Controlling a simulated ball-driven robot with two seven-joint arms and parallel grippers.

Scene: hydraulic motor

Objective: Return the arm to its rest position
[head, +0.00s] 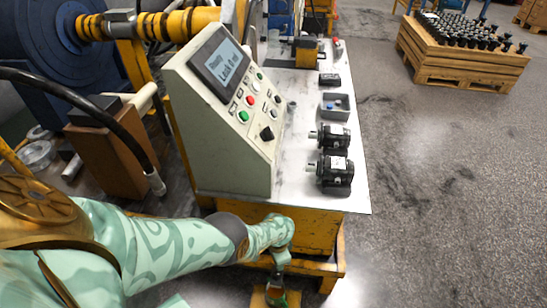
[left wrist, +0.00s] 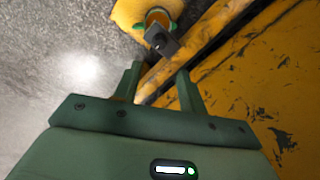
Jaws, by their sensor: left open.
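My left arm comes in from the left in the head view, with its patterned green sleeve bent at the wrist. My left gripper (head: 277,272) points down in front of the yellow bench base. In the left wrist view the two fingers of this gripper (left wrist: 160,68) are apart with nothing between them. The yellow bench frame (left wrist: 230,40) lies just beyond the fingers in that view. My right arm and gripper are not in view.
A control console (head: 225,125) stands on the white bench top (head: 290,195). Two black motors (head: 336,174) (head: 331,137) sit near its right edge. A wooden crate (head: 455,68) holds many dark parts at the back right. The floor (head: 440,200) on the right is clear.

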